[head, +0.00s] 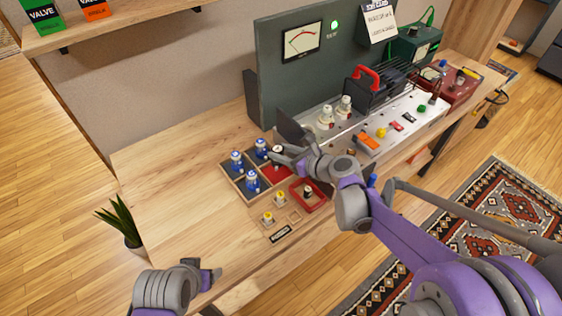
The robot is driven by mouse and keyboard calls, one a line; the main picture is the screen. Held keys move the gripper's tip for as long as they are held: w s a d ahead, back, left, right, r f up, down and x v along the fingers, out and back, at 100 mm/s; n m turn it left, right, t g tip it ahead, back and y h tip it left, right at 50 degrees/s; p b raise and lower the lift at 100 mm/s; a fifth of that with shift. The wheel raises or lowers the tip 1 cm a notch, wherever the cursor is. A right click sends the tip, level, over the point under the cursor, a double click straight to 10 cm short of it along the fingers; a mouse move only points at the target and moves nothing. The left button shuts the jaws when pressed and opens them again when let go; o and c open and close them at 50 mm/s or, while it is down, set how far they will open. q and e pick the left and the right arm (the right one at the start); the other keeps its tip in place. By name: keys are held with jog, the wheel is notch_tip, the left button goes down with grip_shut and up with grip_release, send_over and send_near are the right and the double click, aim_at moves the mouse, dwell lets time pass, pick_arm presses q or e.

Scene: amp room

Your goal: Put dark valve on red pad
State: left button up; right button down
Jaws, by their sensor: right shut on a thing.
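My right gripper (278,154) is shut on the dark valve (278,149), a small dark piece with a pale top, mostly hidden by the fingers. It is over the back right part of the wooden tray, at the red pad (274,172). I cannot tell whether the valve touches the pad. Several blue and white valves (252,180) stand in the tray's blue compartments. Another dark-topped piece (308,191) stands in a red-framed square (318,206) to the right. My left gripper (212,290) is open and empty at the table's front edge.
Two small yellow-topped pieces (267,218) stand in front of the tray, near a black label (281,234). A grey panel with a meter (303,40) and a metal chassis with parts (385,132) stand behind and right. The table's left side (165,165) is clear.

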jog(key=shift+f+b, duration=0.3)
jog(key=shift+f, duration=1.55)
jog(key=shift+f, duration=0.2)
jog(key=shift+c, duration=2.1)
grip_release()
jog(key=shift+r, duration=0.15)
